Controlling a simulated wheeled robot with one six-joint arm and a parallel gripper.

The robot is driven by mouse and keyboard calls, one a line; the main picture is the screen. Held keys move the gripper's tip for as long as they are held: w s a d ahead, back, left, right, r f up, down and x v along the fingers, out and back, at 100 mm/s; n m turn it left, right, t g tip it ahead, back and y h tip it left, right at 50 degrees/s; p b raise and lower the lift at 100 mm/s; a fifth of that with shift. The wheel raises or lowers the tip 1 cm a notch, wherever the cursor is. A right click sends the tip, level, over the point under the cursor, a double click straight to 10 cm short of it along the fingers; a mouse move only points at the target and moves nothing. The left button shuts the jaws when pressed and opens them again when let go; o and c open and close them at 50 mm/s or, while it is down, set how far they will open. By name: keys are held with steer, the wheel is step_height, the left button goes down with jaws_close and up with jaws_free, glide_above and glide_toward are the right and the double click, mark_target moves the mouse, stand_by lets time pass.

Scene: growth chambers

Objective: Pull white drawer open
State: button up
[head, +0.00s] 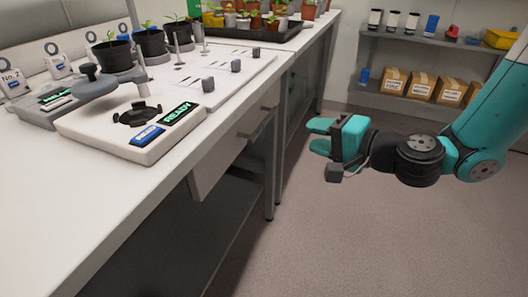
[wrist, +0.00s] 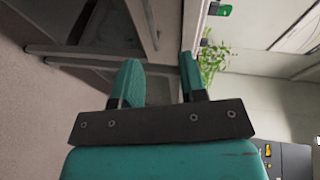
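The white drawer (head: 222,158) sits under the front edge of the white counter in the head view. Its front looks about flush with the counter edge. A grey bar handle (head: 260,122) is on its front. My gripper (head: 318,136) is to the right of the drawer, out over the floor, apart from the handle. Its two teal fingers point left towards the counter. In the wrist view my gripper (wrist: 160,66) shows its fingers spread with nothing between them. The wrist view is turned sideways, and I cannot pick out the handle there for certain.
On the counter (head: 60,205) stand a white device with READY labels (head: 150,130), potted seedlings (head: 150,42) and a black tray (head: 255,32). A grey leg (head: 270,180) stands under the counter. A shelf (head: 400,100) with boxes is at the back. The floor (head: 340,240) is clear.

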mark_target(264, 122)
steer(key=shift+m+t, duration=0.5)
steer(key=shift+m, duration=0.2)
steer(key=f+p+x, duration=0.1)
steer(key=x, duration=0.5)
steer(key=d+f+p+x, duration=0.1)
steer(key=x, duration=0.4)
steer(key=w+f+p+x, duration=0.1)
steer(key=x, duration=0.5)
steer(key=shift+w+f, duration=0.1)
steer(key=shift+w, duration=0.2)
steer(key=shift+c, duration=0.5)
jaws_close()
